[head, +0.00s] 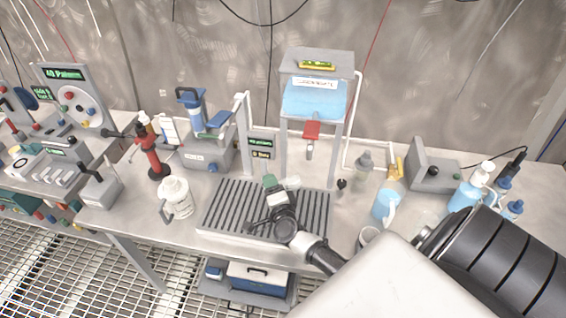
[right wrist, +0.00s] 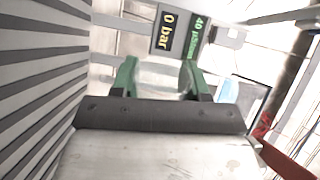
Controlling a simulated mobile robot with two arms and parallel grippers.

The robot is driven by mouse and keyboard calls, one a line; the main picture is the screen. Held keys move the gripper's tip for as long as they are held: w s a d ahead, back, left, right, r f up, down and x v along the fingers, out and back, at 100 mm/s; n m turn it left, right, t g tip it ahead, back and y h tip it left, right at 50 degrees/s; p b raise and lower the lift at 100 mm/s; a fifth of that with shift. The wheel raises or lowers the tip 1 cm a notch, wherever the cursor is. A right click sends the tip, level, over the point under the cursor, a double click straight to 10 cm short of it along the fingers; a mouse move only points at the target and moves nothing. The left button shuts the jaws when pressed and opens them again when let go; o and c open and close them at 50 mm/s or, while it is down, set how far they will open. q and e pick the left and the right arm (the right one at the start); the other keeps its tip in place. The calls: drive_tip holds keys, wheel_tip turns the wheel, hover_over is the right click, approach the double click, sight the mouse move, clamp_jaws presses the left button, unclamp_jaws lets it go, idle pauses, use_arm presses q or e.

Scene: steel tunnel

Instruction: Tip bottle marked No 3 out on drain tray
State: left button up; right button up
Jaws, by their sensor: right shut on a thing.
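The drain tray (head: 322,218) is a grey slotted tray on the bench, in the middle of the head view. My right gripper (head: 276,184) is over the tray's far part, with green fingers. It is shut on a clear, whitish bottle (head: 291,183), which also shows between the fingers in the right wrist view (right wrist: 158,78). The bottle is mostly hidden by the gripper, and I cannot read a mark on it or tell its tilt exactly. The tray's slats (right wrist: 35,80) run along the left of the wrist view. My left gripper is not in view.
A tank with blue liquid (head: 315,98) stands behind the tray, with a red tap (head: 311,130) and a small display (head: 262,148) nearby. A white jug (head: 176,198) is left of the tray.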

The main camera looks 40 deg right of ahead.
drive_tip(key=shift+s+d+m+b, duration=0.2)
drive_tip(key=shift+m+b, duration=0.25)
drive_tip(key=shift+m, duration=0.55)
drive_tip(key=shift+d+r, duration=0.1)
drive_tip(key=shift+m, duration=0.3)
drive_tip(key=r+m, duration=0.1)
drive_tip(key=m, duration=0.1)
drive_tip(key=r+m, duration=0.2)
drive_tip(key=shift+d+m+p, duration=0.3)
drive_tip(key=shift+d+p, duration=0.05)
drive_tip(key=shift+p, duration=0.05)
drive_tip(key=m, duration=0.1)
drive_tip(key=r+m, duration=0.1)
drive_tip(key=m, duration=0.1)
drive_tip(key=shift+s, duration=0.1)
drive_tip(key=m, duration=0.1)
drive_tip(key=r+m, duration=0.1)
drive_tip(key=m, duration=0.1)
drive_tip(key=shift+d, duration=0.1)
